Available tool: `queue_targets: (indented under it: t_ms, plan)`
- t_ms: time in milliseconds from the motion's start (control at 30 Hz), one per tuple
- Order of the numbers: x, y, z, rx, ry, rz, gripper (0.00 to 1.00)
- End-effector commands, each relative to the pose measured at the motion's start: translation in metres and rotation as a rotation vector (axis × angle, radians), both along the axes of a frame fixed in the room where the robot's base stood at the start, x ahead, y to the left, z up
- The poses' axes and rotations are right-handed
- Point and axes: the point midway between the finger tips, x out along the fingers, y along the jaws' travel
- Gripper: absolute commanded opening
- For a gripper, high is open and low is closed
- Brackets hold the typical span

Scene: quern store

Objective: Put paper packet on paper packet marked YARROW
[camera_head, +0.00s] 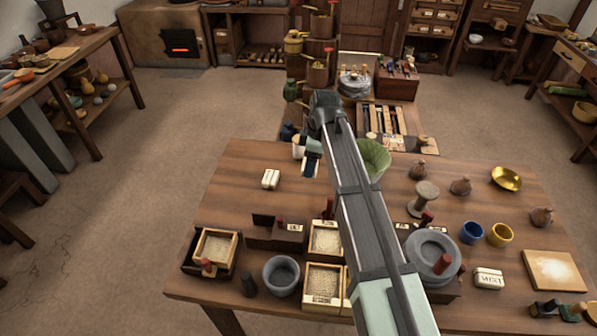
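A small white paper packet (270,179) lies on the wooden table's back left part; I cannot read any marking on it. Another white packet (488,279) lies at the front right, beside the grey stone quern; its front has dark lettering too small to read surely. I cannot tell which packet is marked YARROW. My gripper (311,168) is over the back of the table, to the right of the left packet and apart from it. Its fingers are small and partly hidden by my arm, so whether it is open or holds anything does not show.
My arm crosses the table's middle and hides part of it. Grain boxes (324,286), a grey mortar (281,275) and the quern (432,255) crowd the front. The table around the left packet is clear.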

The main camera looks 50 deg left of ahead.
Motion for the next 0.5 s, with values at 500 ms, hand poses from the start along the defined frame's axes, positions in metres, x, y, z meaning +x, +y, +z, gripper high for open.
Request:
queue_targets:
  t_ms: [500]
  plan:
    - [-0.078, 0.11, 0.036, 0.014, -0.009, 0.103, 0.44]
